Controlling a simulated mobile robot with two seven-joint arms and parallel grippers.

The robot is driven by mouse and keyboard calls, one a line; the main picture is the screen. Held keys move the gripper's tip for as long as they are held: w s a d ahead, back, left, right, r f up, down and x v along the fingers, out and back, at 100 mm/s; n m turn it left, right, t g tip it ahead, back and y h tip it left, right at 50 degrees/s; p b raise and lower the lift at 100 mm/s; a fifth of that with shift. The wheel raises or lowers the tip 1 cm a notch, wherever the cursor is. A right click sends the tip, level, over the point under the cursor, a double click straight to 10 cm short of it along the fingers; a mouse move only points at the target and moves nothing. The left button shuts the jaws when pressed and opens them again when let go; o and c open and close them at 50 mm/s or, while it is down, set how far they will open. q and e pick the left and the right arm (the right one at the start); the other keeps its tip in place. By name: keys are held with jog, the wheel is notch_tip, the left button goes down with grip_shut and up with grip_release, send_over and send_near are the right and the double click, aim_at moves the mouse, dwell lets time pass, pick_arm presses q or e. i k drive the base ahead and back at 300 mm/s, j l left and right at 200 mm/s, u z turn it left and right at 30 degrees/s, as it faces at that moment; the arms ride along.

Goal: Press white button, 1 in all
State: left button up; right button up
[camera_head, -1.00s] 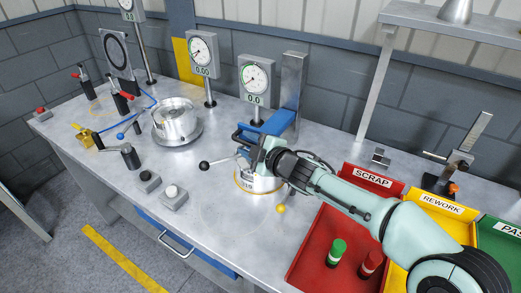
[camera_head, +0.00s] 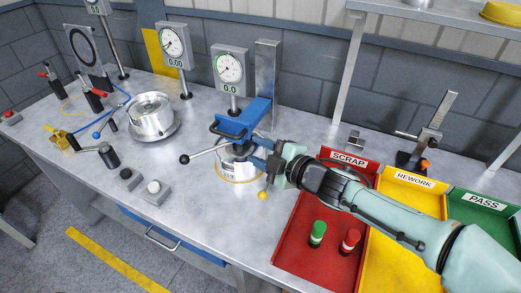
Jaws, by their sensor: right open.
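The white button (camera_head: 153,187) sits on a small grey box near the bench's front edge, left of my right gripper. My right gripper (camera_head: 259,155) is open beside the blue press fixture (camera_head: 250,118) and the silver cylinder (camera_head: 238,167) under it. Its two dark fingers point left towards the cylinder's right side. Whether they touch it I cannot tell. The gripper is well apart from the button. My left gripper is not in view.
A lever with a black knob (camera_head: 185,159) sticks out from the fixture. A red SCRAP tray (camera_head: 291,252), yellow REWORK and green PASS trays lie right. The bench front between button and red tray is mostly clear.

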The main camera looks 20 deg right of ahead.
aim_at(154, 187)
jog(key=k+j, duration=0.3)
jog(key=k, duration=0.15)
jog(key=k+j, duration=0.25)
jog(key=k, duration=0.2)
